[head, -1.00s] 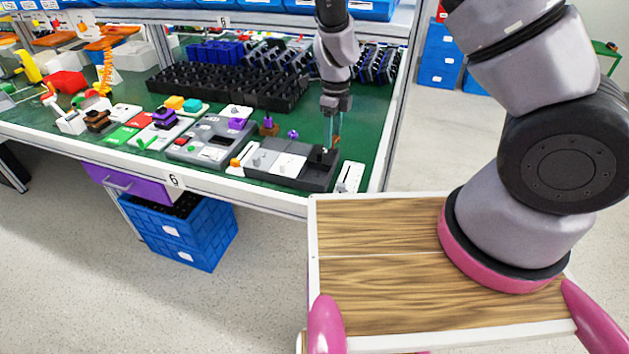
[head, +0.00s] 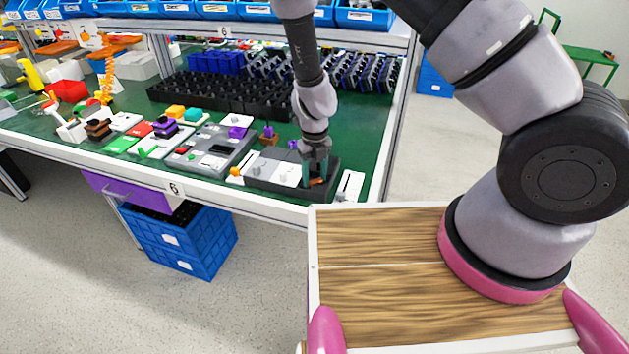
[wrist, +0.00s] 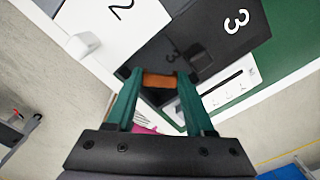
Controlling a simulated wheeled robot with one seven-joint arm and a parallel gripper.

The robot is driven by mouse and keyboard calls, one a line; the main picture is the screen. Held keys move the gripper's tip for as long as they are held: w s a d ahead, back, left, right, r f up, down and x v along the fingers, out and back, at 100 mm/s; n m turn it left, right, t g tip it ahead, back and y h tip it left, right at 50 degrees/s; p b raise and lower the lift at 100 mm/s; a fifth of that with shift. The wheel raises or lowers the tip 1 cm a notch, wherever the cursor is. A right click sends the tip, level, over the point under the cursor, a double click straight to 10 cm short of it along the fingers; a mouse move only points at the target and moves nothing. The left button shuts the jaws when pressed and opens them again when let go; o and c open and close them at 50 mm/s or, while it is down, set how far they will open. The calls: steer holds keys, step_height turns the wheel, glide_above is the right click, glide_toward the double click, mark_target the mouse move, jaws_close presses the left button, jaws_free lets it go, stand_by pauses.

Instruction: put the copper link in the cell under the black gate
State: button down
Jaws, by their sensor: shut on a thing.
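My gripper (head: 314,174) is shut on the copper link (head: 318,182), over the right end of a low switch box. In the wrist view my gripper (wrist: 158,84) has the orange-brown copper link (wrist: 158,80) between its green fingertips, above the dark cell area. The black gate (wrist: 212,48), with a black knob, lies just beyond the link to the right. A white 3 (wrist: 237,20) is marked on the dark panel there. Whether the link touches the cell floor cannot be told. In the head view my gripper hides much of the black section.
The white gate marked 2 (wrist: 118,22) adjoins on the left. A white switch strip (head: 350,186) stands right of the box near the table edge. A grey device (head: 212,148) and black racks (head: 225,95) are left and behind.

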steer(key=shift+f, duration=0.85)
steer(key=shift+f, duration=0.15)
steer(key=c, duration=0.5)
jaws_free()
steer(key=shift+c, duration=0.2)
